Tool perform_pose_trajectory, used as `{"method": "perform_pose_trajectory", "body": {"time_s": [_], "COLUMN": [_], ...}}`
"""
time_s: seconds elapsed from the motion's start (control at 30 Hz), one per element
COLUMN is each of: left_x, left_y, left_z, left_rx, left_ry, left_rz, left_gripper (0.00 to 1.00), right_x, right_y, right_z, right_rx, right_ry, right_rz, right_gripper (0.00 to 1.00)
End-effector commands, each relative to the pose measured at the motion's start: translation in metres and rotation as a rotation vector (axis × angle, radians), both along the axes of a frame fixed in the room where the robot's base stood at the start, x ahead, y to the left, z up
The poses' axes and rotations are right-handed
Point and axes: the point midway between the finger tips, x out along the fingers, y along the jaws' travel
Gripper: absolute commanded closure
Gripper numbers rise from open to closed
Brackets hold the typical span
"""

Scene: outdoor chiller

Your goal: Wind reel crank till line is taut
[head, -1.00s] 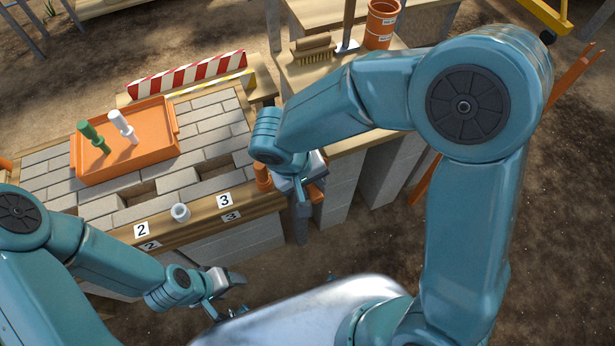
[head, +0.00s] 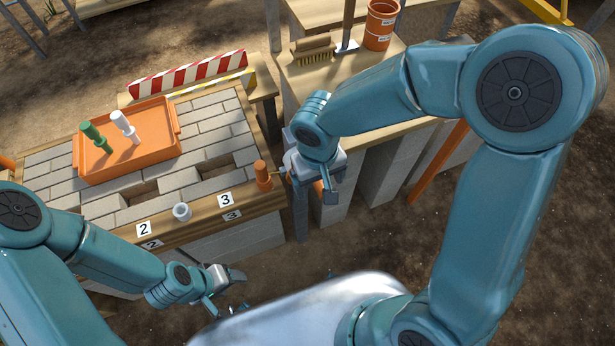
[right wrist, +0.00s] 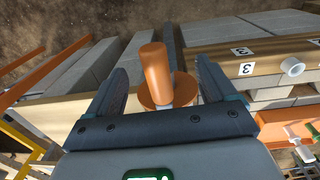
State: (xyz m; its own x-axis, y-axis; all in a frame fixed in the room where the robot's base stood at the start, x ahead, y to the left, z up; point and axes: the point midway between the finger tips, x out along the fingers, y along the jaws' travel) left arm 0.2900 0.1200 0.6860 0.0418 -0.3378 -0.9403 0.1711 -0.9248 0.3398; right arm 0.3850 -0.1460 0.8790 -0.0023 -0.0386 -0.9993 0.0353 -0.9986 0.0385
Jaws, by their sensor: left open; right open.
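An orange handle (right wrist: 155,68) with a round orange disc at its base shows between the fingers of my right gripper (right wrist: 162,72) in the right wrist view. The fingers stand apart on both sides of it, and I see no clear contact. In the head view, the right gripper (head: 313,186) is at the right end of the block bench, with a bit of orange beside it. An upright orange cylinder (head: 263,174) stands at the bench corner, left of this gripper. My left gripper (head: 224,287) is open and empty in front of the bench. I cannot make out the line.
The block bench (head: 75,222) carries an orange tray (head: 160,160) with green and white handled things, and a white ring (head: 182,211). A red-white barrier (head: 190,73) stands behind. A second bench (head: 290,75) at the back right holds a brush (head: 313,55) and orange bucket (head: 380,25).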

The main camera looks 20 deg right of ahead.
Motion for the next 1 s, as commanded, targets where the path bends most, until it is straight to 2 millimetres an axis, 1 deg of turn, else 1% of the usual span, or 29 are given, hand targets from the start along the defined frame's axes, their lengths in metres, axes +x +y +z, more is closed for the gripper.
{"method": "perform_pose_trajectory", "body": {"time_s": [0.6,1.0], "left_x": [0.0,0.0], "left_y": [0.0,0.0], "left_z": [0.049,0.048], "left_rx": [0.0,0.0], "left_ry": [0.0,0.0], "left_rz": [0.0,0.0], "left_gripper": [0.4,0.4], "right_x": [0.0,0.0], "right_y": [0.003,0.003], "right_z": [0.069,0.072], "right_rx": [0.001,0.0], "right_ry": [-0.002,-0.001], "right_rz": [0.0,0.0], "right_gripper": [0.15,0.15]}}
